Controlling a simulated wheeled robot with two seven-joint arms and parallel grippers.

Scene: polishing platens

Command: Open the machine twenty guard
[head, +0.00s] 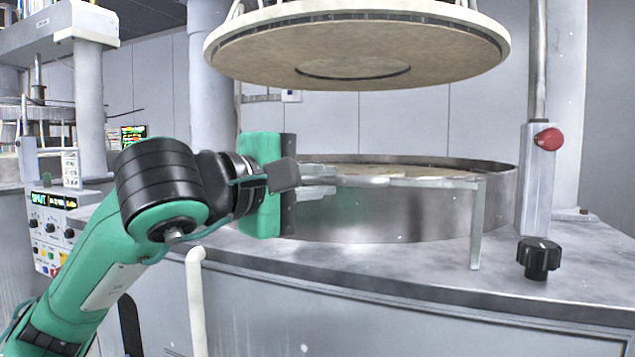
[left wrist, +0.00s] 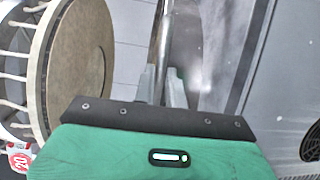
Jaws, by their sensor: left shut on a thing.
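The guard (head: 430,183) is a thin grey bar that runs across the front of the round steel basin, with a leg (head: 477,225) bending down at its right end to the machine's deck. My left gripper (head: 322,188) is at the bar's left part, its green and black body to the left of the basin. In the left wrist view its two fingers (left wrist: 161,88) are closed on either side of the rod-like bar (left wrist: 161,45). The exact contact is partly hidden by the gripper body. My right gripper is not in view.
The round upper platen (head: 355,50) hangs above the basin (head: 400,215). A red knob (head: 548,139) sits on a post at right, and a black knob (head: 538,258) on the deck. A red number 20 tag (left wrist: 18,160) shows in the wrist view. A control panel (head: 55,230) stands at left.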

